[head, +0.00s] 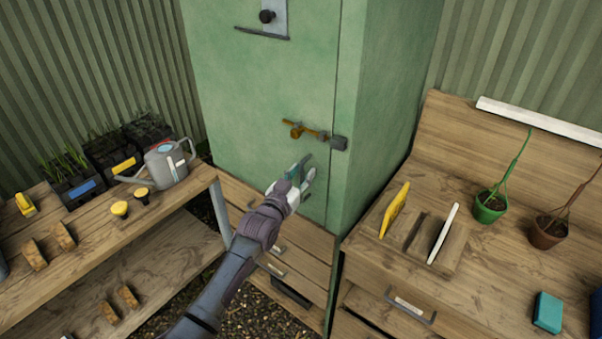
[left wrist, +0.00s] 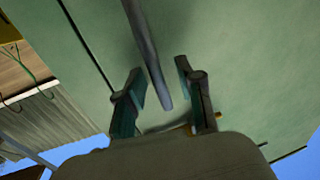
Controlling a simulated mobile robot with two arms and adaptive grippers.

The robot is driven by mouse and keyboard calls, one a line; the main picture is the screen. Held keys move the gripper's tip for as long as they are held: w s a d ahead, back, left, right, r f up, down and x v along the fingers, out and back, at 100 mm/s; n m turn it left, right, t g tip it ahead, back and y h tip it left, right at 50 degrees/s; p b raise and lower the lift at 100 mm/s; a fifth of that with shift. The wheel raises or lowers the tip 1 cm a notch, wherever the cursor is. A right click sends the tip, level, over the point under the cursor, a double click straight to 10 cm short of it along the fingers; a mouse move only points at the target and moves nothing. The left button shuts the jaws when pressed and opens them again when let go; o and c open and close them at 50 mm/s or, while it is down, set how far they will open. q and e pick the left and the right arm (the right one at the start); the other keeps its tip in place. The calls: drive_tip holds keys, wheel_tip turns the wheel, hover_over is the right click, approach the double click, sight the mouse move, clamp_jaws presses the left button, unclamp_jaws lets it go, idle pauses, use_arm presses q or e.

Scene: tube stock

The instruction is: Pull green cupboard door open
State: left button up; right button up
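The green cupboard (head: 385,90) stands at the back, and its door (head: 262,85) looks shut, with a dark seam near its right edge. A rusty brass bolt (head: 305,130) lies across the door near the seam, by a dark grey block (head: 339,143) on the frame. My left gripper (head: 303,172) is at the door just below the bolt. In the left wrist view, a dark bar handle (left wrist: 147,50) runs between the two open fingers (left wrist: 161,72), with a gap on each side. In the head view my gripper mostly hides this handle. My right gripper is out of view.
Wooden drawers (head: 272,245) lie under the door. On the left, a bench (head: 195,205) holds a watering can (head: 167,165) and seedling trays. On the right, a workbench (head: 490,265) holds a yellow item (head: 394,210) and plant pots (head: 489,207).

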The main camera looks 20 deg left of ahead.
use_arm(q)
drive_tip(key=shift+c, duration=0.3)
clamp_jaws()
drive_tip(key=shift+s+f, duration=0.1)
